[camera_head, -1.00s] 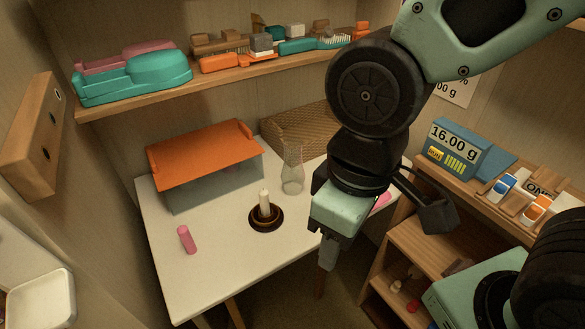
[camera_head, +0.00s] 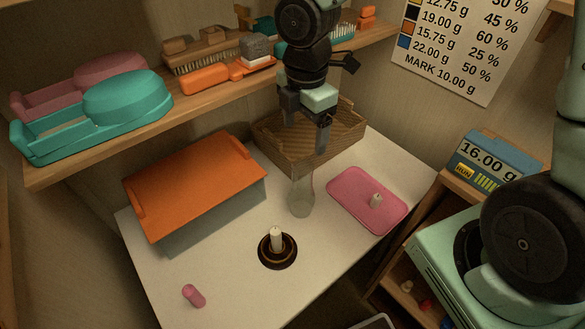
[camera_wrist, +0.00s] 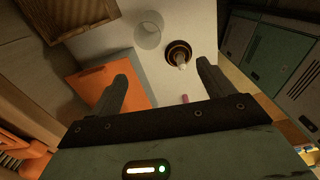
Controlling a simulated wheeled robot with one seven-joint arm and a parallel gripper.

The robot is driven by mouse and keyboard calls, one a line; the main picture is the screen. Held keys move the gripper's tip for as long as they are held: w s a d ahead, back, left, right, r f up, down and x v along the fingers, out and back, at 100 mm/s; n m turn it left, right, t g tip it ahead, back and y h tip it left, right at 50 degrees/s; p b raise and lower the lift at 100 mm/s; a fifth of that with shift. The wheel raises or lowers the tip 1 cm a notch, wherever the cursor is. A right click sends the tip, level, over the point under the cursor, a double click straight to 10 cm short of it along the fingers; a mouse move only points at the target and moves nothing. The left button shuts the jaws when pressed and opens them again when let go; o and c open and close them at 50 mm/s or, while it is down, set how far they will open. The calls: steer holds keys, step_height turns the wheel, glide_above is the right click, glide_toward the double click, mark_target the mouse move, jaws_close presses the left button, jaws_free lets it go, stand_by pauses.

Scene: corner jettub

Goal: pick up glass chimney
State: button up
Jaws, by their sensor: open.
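The glass chimney (camera_head: 301,198) is a clear, flared glass tube. It stands upright on the white table, behind and right of the candle holder. In the wrist view the chimney (camera_wrist: 148,36) shows as a pale ring near the top. My gripper (camera_head: 307,150) is in front of the wicker basket in the head view, above the chimney and apart from it. Its two fingers (camera_wrist: 163,85) are spread and nothing is between them. The dark candle holder (camera_head: 278,258) carries a white candle (camera_head: 276,238).
An orange-lidded box (camera_head: 195,185) stands left of the chimney, and a wicker basket (camera_head: 340,135) behind it. A pink tray (camera_head: 352,190) with a short candle (camera_head: 376,200) lies right. A pink cylinder (camera_head: 194,296) lies at front left. A shelf (camera_head: 215,100) hangs above the table.

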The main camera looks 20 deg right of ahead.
steer(key=w, duration=0.1)
steer(key=b, duration=0.1)
glide_above(302, 190)
steer(key=w, duration=0.2)
steer(key=shift+n, duration=0.4)
steer(key=f, duration=1.2)
steer(key=shift+d, duration=0.2)
steer(key=shift+w+d+f, duration=0.15)
steer(key=shift+f, duration=0.8)
steer(key=shift+w+d+f, duration=0.1)
steer(key=shift+f, duration=0.8)
steer(key=shift+w+d+f, duration=0.15)
steer(key=shift+f, duration=0.8)
steer(key=c, duration=1.4)
steer(key=shift+r, duration=0.1)
